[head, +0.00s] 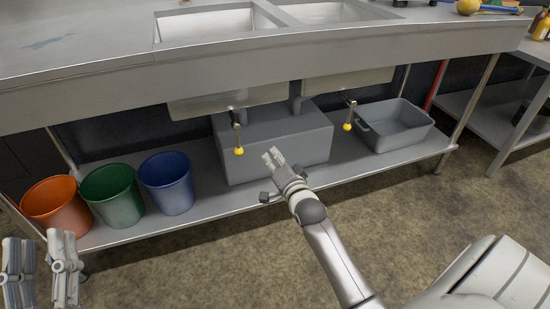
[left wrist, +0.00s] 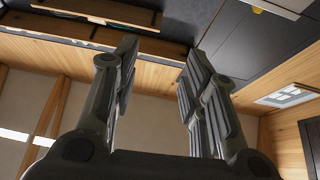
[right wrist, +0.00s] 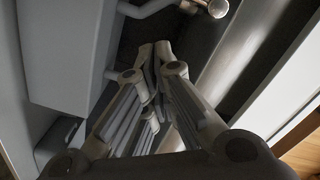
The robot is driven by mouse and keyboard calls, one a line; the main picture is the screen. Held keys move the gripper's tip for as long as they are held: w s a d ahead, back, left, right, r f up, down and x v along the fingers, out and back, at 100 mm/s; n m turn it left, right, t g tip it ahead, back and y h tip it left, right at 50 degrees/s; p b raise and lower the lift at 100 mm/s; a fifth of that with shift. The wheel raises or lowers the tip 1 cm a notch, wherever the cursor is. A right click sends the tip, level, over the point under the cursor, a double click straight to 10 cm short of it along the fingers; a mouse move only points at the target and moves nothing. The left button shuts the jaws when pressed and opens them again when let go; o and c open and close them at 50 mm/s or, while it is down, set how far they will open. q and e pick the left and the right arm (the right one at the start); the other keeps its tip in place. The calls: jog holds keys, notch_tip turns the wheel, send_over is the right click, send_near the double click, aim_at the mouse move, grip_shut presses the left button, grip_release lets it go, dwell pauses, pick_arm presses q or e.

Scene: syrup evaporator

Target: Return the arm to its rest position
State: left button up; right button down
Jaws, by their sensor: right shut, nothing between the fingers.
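My right arm (head: 335,265) reaches from the bottom right toward the space under the steel sink counter. Its gripper (head: 272,156) is shut and empty, in front of the grey box (head: 250,162) on the lower shelf. In the right wrist view the closed fingertips (right wrist: 155,48) meet, with a grey box wall to their left. I cannot tell whether they touch anything. My left gripper (head: 42,242) is at the bottom left corner, near the orange bucket. In the left wrist view its fingers (left wrist: 160,60) stand wide apart with nothing between them.
Two yellow-knobbed valve levers (head: 239,150) (head: 347,126) hang under the sink basins. Orange (head: 57,205), green (head: 112,194) and blue (head: 168,183) buckets stand on the lower shelf (head: 215,200). A grey tub (head: 400,137) sits at its right. The floor in front (head: 210,265) is clear.

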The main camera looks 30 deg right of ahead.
pick_arm(q)
jog(key=shift+w+f+g, duration=0.25)
jog(key=shift+f+g, duration=0.15)
jog(key=shift+f, duration=0.15)
jog(key=shift+w+f+g, duration=0.2)
jog(key=shift+f+g, duration=0.2)
jog(key=shift+f, duration=0.1)
pick_arm(e)
jog(key=shift+s+a, duration=0.15)
jog(key=shift+s, duration=0.6)
